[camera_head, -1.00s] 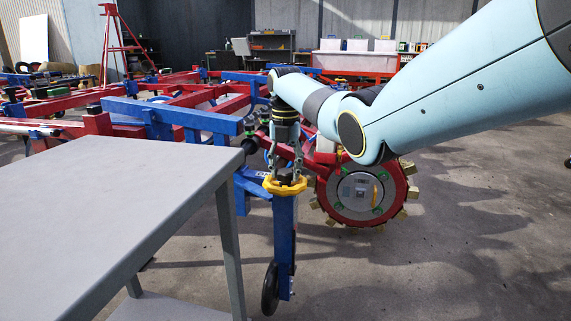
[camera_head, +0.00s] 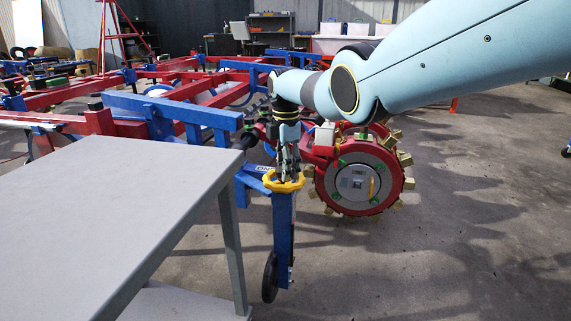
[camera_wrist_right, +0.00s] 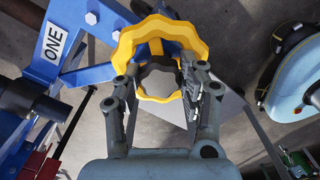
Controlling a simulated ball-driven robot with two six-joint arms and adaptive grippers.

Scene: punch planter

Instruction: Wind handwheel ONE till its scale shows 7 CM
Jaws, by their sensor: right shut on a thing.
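The yellow wavy-rimmed handwheel (camera_head: 284,187) sits on top of an upright blue post (camera_head: 283,230) with a black wheel (camera_head: 270,278) at its foot. In the right wrist view the handwheel (camera_wrist_right: 160,32) is close, beside a blue bracket with the label ONE (camera_wrist_right: 54,42). My right gripper (camera_head: 286,172) comes down on the handwheel from above. I cannot make out any scale reading. My left gripper is out of view.
A grey table (camera_head: 110,220) stands at the left, close to the post. A red toothed punch wheel (camera_head: 358,183) is just right of the handwheel. Red and blue frame beams (camera_head: 175,110) lie behind. The floor at the right is clear.

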